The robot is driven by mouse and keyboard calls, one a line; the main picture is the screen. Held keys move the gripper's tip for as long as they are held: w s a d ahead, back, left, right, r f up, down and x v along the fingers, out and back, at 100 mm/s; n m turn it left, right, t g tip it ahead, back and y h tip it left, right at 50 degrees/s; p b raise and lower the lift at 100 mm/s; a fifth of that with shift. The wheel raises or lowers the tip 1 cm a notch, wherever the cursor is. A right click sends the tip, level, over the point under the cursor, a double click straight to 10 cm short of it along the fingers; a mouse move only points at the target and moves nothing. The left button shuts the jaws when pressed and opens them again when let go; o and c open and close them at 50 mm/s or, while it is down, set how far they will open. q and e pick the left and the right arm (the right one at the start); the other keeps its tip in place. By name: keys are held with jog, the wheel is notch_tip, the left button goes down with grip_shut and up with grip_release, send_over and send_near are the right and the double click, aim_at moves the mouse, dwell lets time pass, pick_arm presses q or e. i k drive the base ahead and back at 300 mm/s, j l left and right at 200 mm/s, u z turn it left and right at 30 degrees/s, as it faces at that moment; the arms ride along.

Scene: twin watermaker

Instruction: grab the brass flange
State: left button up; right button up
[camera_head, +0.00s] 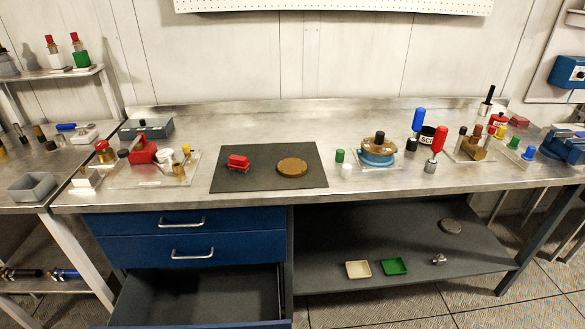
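A round, flat brass-coloured disc (292,167), which looks like the brass flange, lies flat on the dark mat (262,182) in the middle of the bench. A second brass-coloured round piece (372,146) sits on a blue ring (377,160) to the right of the mat, with a dark knob on top. I cannot tell for certain which of the two is the flange. Neither of my grippers shows in the head view.
A lower drawer (205,297) stands open below. Two small trays lie on the lower shelf (320,277).

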aim_at(291, 167)
jog(key=i+l+u, duration=0.3)
jog(key=l, duration=0.8)
jog(key=i+l+u, duration=0.15)
jog(key=l+u, duration=0.15)
jog(key=l, duration=0.8)
jog(key=l+u, duration=0.3)
jog(key=l, duration=0.85)
